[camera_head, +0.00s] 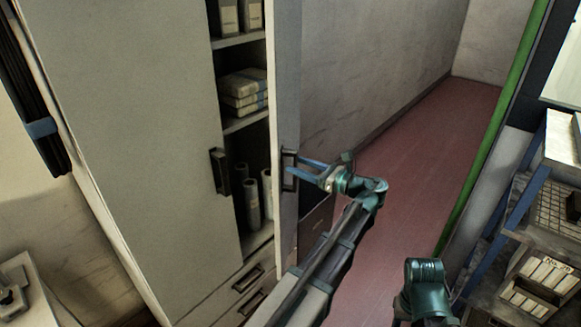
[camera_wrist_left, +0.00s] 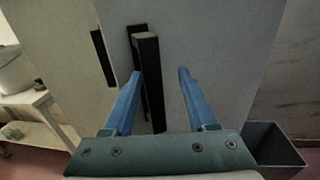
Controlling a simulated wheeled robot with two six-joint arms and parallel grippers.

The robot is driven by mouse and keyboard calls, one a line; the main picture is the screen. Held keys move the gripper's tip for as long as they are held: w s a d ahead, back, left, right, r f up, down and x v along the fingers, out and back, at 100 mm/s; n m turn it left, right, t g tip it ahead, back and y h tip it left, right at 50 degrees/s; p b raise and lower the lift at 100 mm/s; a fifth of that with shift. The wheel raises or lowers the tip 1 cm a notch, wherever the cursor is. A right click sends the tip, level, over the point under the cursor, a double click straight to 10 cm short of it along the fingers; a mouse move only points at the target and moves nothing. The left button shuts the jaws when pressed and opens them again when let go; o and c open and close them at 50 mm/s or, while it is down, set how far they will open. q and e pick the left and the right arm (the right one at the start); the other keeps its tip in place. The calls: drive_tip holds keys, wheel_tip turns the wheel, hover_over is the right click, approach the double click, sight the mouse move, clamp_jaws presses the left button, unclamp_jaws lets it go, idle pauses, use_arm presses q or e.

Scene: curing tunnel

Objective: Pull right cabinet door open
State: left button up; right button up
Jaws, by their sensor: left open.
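The right cabinet door (camera_head: 287,75) stands partly open, swung outward, with the shelves visible behind it. Its dark bar handle (camera_head: 289,171) is upright on the door face. My left gripper (camera_head: 303,168) is open at this handle. In the left wrist view the handle (camera_wrist_left: 150,75) lies between the two blue fingers (camera_wrist_left: 160,73), closer to the left finger; contact cannot be told. The left cabinet door (camera_head: 130,120) is shut, with its own dark handle (camera_head: 220,171). My right arm (camera_head: 425,285) shows at the bottom, its gripper out of view.
Inside the cabinet are stacked packs (camera_head: 243,90) and pale cylinders (camera_head: 252,203). Drawers (camera_head: 248,280) sit below. A dark bin (camera_wrist_left: 272,148) stands beside the cabinet. A loaded rack (camera_head: 530,225) stands at right. The red floor (camera_head: 430,150) beyond is clear.

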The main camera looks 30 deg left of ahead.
use_arm(q)
drive_tip(key=shift+a, duration=0.1)
idle(0.3)
drive_tip(key=w+d, duration=0.4)
drive_tip(key=d, duration=1.1)
drive_tip(key=shift+d, duration=0.2)
idle(0.9)
